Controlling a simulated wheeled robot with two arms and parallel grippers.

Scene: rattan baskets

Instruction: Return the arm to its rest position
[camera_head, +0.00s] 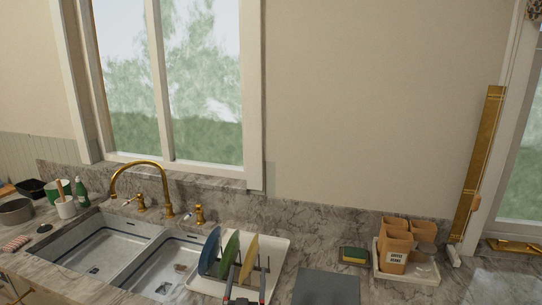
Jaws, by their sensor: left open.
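My left gripper (245,287) shows at the bottom edge, in front of the white dish rack. Its fingers are spread apart, with nothing seen between them. Most of its arm is below the picture. My right gripper is not in view.
A dish rack (283,250) holds blue, green and yellow plates upright beside the double sink (104,232) with its brass faucet (140,163). A grey board (326,287) lies to the right. Farther right are a sponge (354,255) and a white tray (425,276) with brown cups (396,247).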

